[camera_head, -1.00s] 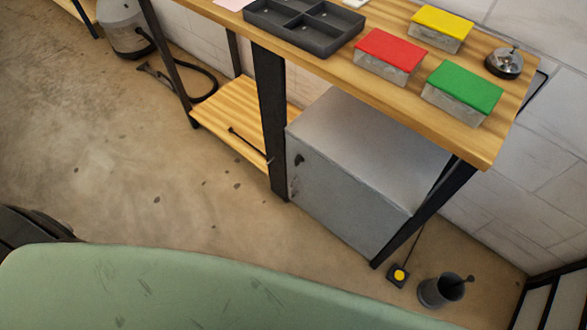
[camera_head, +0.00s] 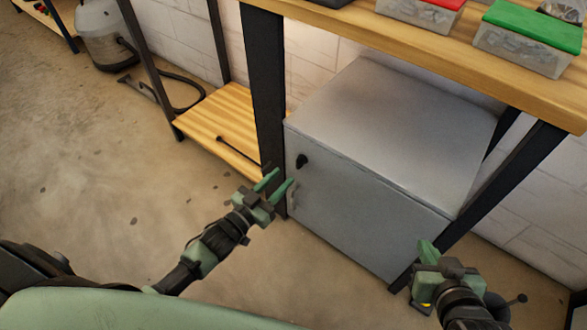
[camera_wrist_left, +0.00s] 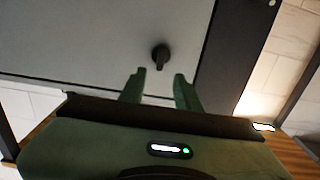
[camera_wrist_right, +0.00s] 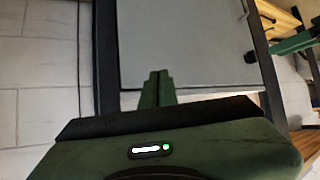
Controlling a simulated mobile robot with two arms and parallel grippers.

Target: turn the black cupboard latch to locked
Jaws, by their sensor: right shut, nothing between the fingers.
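The black latch (camera_head: 302,161) sits on the front of the grey cupboard (camera_head: 360,215), near its upper left corner. In the left wrist view the latch (camera_wrist_left: 160,56) lies just ahead of the fingertips, in line with the gap between them and apart from both. My left gripper (camera_head: 280,183) is open and empty, in front of and slightly left of the latch in the head view. My right gripper (camera_head: 428,250) is shut and empty, near the cupboard's lower right corner. The latch also shows in the right wrist view (camera_wrist_right: 250,57).
A wooden workbench (camera_head: 400,55) stands over the cupboard, with a black leg (camera_head: 262,100) beside the cupboard's left side. A grey handle (camera_head: 294,194) is below the latch. A low wooden shelf (camera_head: 215,120) is at left. Open floor lies in front.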

